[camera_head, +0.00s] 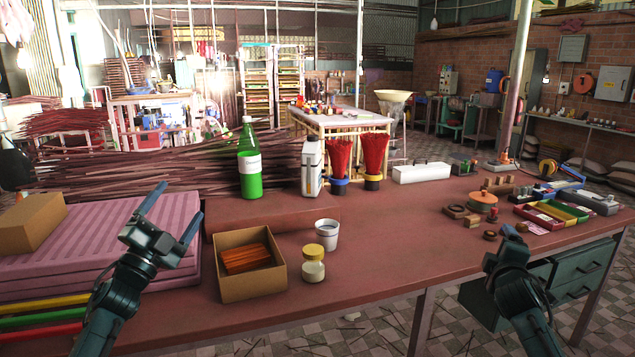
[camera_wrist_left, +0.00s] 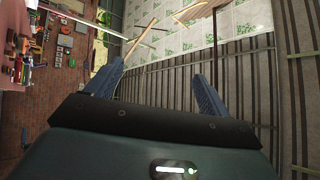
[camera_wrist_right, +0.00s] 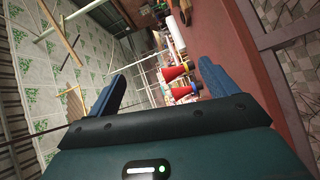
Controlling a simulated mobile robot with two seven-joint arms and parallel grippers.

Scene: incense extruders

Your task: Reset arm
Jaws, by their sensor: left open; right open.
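My left gripper (camera_head: 172,217) is raised above the pink striped stack (camera_head: 75,240) at the left of the table. Its two fingers are spread and hold nothing; they also show apart in the left wrist view (camera_wrist_left: 160,82). My right gripper (camera_head: 506,236) is over the front edge of the table at the right. Its fingers are foreshortened in the head view, but the right wrist view shows them wide apart and empty (camera_wrist_right: 160,85). The gripper appears close to the small round wooden pieces (camera_head: 490,234); whether it touches any cannot be told.
An open cardboard box (camera_head: 230,284) with orange sticks, a yellow-lidded jar (camera_head: 313,264) and a white cup (camera_head: 326,234) stand between the arms. A green bottle (camera_head: 249,165) and red incense bundles (camera_head: 374,155) stand behind. Colored trays (camera_head: 552,214) lie at right. The table's middle is clear.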

